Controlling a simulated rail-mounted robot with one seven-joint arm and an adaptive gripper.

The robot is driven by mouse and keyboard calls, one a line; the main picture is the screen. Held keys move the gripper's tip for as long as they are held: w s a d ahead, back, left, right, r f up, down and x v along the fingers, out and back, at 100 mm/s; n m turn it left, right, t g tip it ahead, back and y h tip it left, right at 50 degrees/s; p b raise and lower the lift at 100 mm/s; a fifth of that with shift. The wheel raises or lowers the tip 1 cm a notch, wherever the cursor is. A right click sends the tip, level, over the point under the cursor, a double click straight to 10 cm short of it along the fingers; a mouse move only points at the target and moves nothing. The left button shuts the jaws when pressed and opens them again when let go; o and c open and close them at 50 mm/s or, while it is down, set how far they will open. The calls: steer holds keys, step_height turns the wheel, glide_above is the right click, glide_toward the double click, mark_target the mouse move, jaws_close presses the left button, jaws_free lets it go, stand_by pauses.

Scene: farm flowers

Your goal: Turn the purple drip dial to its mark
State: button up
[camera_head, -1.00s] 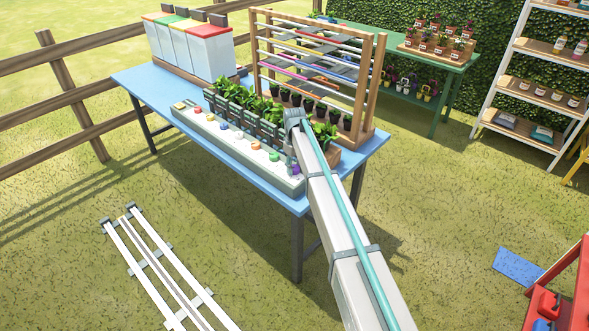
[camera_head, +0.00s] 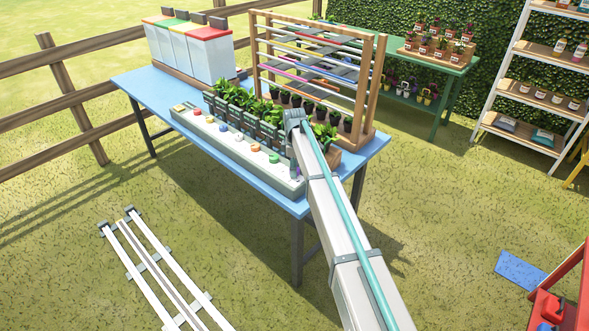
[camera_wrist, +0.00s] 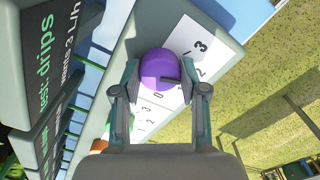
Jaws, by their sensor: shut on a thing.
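The purple drip dial (camera_wrist: 156,68) is a round knob on a pale panel in the wrist view. Its dark pointer line lies on its lower right side. Printed numbers surround it, with 3 and 2 to its right and 0 below. My gripper (camera_wrist: 160,82) has one finger on each side of the dial and is shut on it.
Several dials of other colours, including a green one (camera_head: 274,158), run along the panel on the blue table (camera_head: 130,80). Dark labelled plates (camera_wrist: 45,75) stand close to my gripper on the left. Behind stands a wooden rack (camera_head: 375,75). Open grass lies in front.

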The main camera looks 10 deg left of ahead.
stand_by(0.4)
steer(key=o, duration=1.1)
steer(key=shift+o, duration=0.2)
step_height(320, 180, up, 12)
